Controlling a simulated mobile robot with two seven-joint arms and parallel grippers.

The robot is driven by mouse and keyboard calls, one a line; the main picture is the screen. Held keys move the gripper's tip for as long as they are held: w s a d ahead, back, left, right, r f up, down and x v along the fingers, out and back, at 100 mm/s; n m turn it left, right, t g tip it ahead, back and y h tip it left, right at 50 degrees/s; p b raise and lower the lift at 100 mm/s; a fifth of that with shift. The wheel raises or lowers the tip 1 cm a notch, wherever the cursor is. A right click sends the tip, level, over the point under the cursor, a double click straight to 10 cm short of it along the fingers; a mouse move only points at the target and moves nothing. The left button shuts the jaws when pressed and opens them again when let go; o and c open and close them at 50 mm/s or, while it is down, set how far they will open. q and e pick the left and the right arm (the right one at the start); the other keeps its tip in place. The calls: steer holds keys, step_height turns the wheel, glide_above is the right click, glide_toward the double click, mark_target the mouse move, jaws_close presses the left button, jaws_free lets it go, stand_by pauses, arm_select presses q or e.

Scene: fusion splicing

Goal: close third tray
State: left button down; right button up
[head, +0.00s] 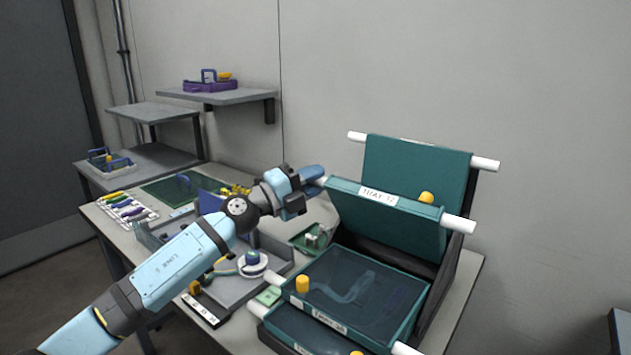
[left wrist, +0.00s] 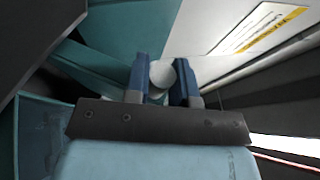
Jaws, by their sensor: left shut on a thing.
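A stack of hinged teal trays stands at the right of the table. One tray stands nearly upright at the back (head: 415,165). My left gripper (head: 314,178) is shut on the white left handle of the tilted tray. In the left wrist view this round white handle (left wrist: 162,76) sits between the blue fingers. My right gripper is not in view.
A grey organiser tray (head: 225,293) with a white spool (head: 252,265) lies left of the stack. A green mat (head: 165,193) and a rack of coloured tools (head: 125,208) lie farther left. Wall shelves (head: 220,97) are behind. The space above the flat tray is clear.

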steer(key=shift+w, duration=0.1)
arm_select(q)
steer(key=c, duration=1.1)
jaws_free()
steer(key=shift+c, duration=0.2)
steer(key=shift+o, duration=0.8)
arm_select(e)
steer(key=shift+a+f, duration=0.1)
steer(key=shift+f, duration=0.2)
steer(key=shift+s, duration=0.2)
arm_select(q)
steer(key=shift+o, duration=0.2)
steer(key=p+v, duration=0.1)
steer(key=v, duration=0.7)
steer(key=shift+a+f, duration=0.15)
steer(key=shift+a, duration=0.05)
steer(key=v, duration=0.5)
steer(key=shift+s+a+r, duration=0.1)
steer(key=shift+a+r, duration=0.05)
steer(key=shift+r, duration=0.25)
steer(key=shift+c, duration=0.2)
steer(key=shift+s+a+f, duration=0.1)
steer(key=shift+f, duration=0.2)
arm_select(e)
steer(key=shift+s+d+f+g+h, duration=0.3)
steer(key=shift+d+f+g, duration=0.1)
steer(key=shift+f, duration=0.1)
